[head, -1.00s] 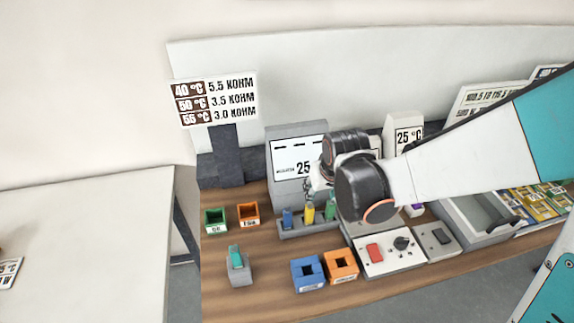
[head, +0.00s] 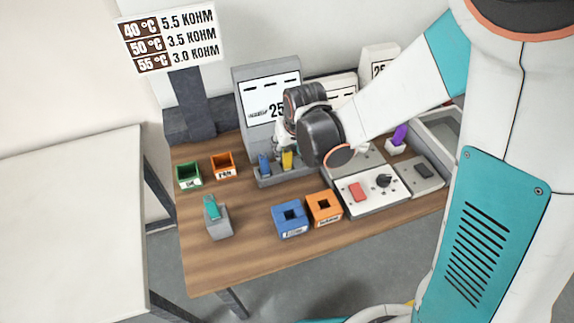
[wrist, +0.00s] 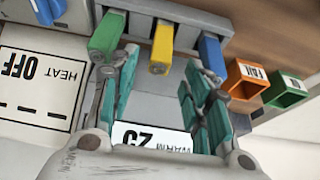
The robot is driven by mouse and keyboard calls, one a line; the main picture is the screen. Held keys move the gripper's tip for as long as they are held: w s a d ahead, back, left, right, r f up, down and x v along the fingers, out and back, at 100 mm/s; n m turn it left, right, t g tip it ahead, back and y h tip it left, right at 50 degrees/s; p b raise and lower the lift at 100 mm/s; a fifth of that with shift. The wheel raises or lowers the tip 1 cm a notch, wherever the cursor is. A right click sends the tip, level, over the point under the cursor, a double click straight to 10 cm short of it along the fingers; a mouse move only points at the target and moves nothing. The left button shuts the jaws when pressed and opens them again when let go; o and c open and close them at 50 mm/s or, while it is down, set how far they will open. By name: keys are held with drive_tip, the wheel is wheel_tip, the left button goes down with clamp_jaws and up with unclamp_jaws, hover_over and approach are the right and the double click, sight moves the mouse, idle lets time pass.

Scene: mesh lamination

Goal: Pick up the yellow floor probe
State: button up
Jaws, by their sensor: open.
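The yellow floor probe (head: 287,161) stands in a grey rack (head: 266,182) on the wooden bench, just right of a blue probe (head: 264,166). In the wrist view the yellow probe (wrist: 161,47) is between a green probe (wrist: 107,35) and the blue probe (wrist: 211,55). My gripper (head: 284,140) is at the rack, just above the yellow probe in the head view. In the wrist view my gripper (wrist: 163,68) is open, with one teal-padded finger on each side of the yellow probe's line. I cannot tell whether it touches any probe. The green probe is hidden in the head view.
A grey display panel (head: 252,97) stands right behind the rack. Green (head: 188,175) and orange (head: 222,166) bins are to its left. A teal-topped grey block (head: 218,222), blue (head: 291,220) and orange (head: 324,209) sockets and a switch panel (head: 369,207) lie in front.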

sight(287, 150)
drive_tip(key=b+x, duration=0.2)
drive_tip(key=x, duration=0.2)
drive_tip(key=shift+f, duration=0.15)
clamp_jaws()
